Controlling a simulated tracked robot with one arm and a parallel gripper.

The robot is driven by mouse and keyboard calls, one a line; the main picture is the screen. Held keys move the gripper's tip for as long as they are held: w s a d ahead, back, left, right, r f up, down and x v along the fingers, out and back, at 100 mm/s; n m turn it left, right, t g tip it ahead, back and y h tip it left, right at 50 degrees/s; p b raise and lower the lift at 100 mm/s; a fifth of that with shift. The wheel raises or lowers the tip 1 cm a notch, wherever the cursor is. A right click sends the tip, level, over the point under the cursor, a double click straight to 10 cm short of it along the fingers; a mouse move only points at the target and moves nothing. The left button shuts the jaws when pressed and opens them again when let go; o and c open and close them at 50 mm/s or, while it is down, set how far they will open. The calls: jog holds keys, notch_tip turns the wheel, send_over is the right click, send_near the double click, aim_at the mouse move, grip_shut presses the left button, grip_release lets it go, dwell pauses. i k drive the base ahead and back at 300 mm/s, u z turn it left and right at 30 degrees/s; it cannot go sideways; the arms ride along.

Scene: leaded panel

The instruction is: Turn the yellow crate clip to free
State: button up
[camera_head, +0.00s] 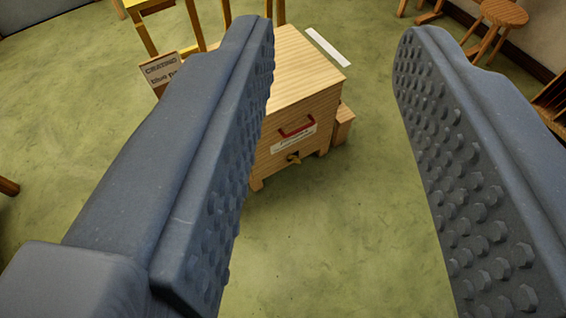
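A pale wooden crate (300,68) stands on the floor beyond my gripper, partly hidden by the left finger. A small yellow-brown clip (293,158) sits low on its front face, below a red handle (297,127) and a white label (293,139). The clip is too small for me to tell which way it is turned. My gripper (332,32) is open, with its two studded blue-grey fingers wide apart and nothing between them. The crate's front shows through the gap, nearer the left finger, and is well away from both fingers.
A lettered sign (161,72) and yellow wooden posts (192,22) stand left of the crate. A small wooden block (344,124) is at its right side. A stool (500,15) is at the upper right. The green floor (335,235) before the crate is clear.

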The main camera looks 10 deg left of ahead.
aim_at(296, 160)
jog(key=u, duration=0.1)
jog(key=i, duration=1)
jog(key=z, duration=0.1)
